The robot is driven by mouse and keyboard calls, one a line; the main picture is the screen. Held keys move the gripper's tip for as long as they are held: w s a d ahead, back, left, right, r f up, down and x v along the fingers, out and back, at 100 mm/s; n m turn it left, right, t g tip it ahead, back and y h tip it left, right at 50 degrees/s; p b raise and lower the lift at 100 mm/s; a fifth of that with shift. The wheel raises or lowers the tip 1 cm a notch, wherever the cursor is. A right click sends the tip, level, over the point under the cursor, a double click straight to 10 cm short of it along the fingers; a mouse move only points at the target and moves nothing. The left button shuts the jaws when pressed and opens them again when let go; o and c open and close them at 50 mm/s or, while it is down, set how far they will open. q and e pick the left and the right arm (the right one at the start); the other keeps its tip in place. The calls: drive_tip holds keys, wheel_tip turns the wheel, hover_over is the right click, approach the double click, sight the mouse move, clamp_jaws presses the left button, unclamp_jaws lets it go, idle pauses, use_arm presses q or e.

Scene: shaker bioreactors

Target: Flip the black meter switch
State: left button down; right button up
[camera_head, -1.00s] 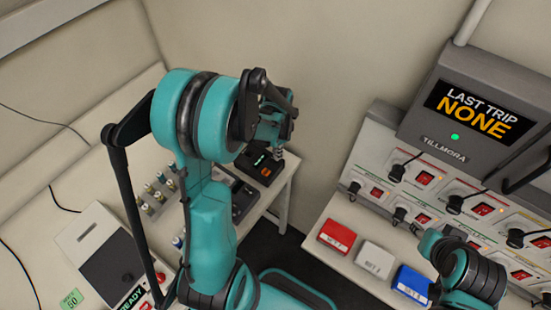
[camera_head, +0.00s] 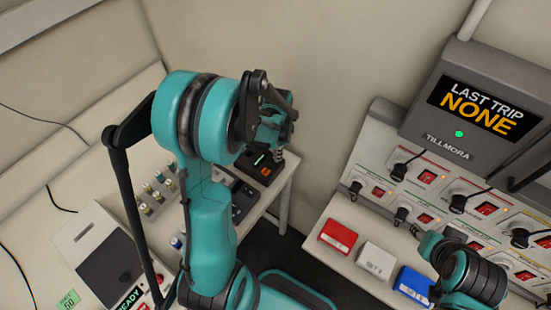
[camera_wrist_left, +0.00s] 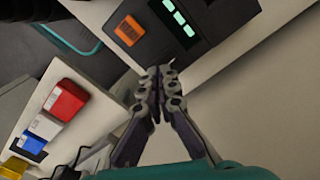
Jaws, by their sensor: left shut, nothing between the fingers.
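The black meter (camera_head: 258,169) sits at the far end of the left bench in the head view, partly behind my left arm. In the left wrist view the black meter (camera_wrist_left: 205,52) shows green lit digits and an orange switch (camera_wrist_left: 128,30) at its left end. Which way the switch is tipped I cannot tell. My left gripper (camera_head: 278,154) is beside and above the meter. In the left wrist view the left gripper (camera_wrist_left: 157,72) is shut and empty, its tips just off the meter's near edge.
A grey panel (camera_head: 377,127) with several red switches and plugs stands at the right. Red (camera_head: 337,236), white (camera_head: 375,260) and blue (camera_head: 412,285) boxes lie before it. Several vials (camera_head: 158,177) stand on the left bench. Bare wall is behind the meter.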

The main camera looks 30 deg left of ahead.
use_arm(q)
drive_tip(key=shift+f, duration=0.3)
drive_tip(key=shift+r, duration=0.15)
drive_tip(key=shift+r+p, duration=2.2)
drive_tip(key=shift+r, duration=1.2)
